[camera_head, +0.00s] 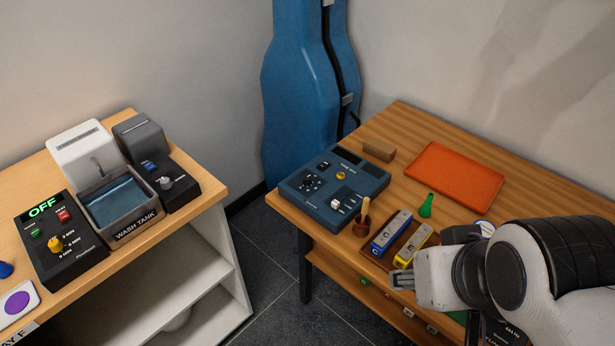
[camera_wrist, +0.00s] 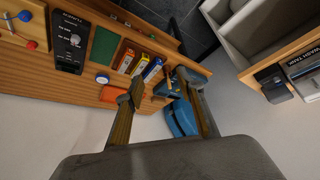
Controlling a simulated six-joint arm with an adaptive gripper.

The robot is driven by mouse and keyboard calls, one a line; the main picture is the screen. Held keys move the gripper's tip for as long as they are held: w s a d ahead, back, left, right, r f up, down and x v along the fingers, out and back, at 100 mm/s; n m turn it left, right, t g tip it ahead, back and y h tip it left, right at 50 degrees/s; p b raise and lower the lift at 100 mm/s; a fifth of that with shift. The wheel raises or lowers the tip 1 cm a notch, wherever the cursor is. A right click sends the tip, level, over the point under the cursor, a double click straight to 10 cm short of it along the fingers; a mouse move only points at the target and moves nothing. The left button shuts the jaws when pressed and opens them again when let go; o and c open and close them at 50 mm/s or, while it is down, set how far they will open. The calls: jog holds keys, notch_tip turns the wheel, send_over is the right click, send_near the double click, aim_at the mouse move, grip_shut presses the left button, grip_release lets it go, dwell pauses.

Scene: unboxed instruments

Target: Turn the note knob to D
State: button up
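A blue instrument box (camera_head: 334,190) sits at the near left corner of the right table. It carries a black dial (camera_head: 312,183) ringed by small marks, a yellow knob (camera_head: 341,175) and a white switch. A black panel (camera_head: 484,331) is mostly hidden by my arm in the head view; in the wrist view a black panel (camera_wrist: 70,42) carries a grey knob (camera_wrist: 75,40).
A blue instrument case (camera_head: 296,90) stands behind. The wash station (camera_head: 121,208) is on the left table, across a floor gap.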

jog(key=w+a+f+n+g, duration=0.1)
jog(key=w+a+f, duration=0.2)
jog(key=w+f, duration=0.3)
jog(key=w+a+f+n+g, duration=0.1)
jog(key=w+a+f, duration=0.3)
jog(key=w, duration=1.2)
jog(key=w+a+f+n+g+y, duration=0.1)
jog(key=w+a+f, duration=0.3)
jog(key=w+f, duration=0.4)
jog(key=shift+w+g, duration=0.3)
jog(key=shift+w, duration=1.5)
jog(key=w, duration=0.2)
jog(key=w+a, duration=0.1)
jog(key=shift+w+f+n, duration=0.3)
jog(key=shift+f, duration=0.1)
jog(key=t, duration=0.2)
send_near(307, 178)
jog(key=shift+w+d+f+n+y, duration=0.1)
jog(key=shift+d+f+n+y, duration=0.2)
jog(key=shift+f+n+y, duration=0.15)
jog(key=shift+x, duration=3.8)
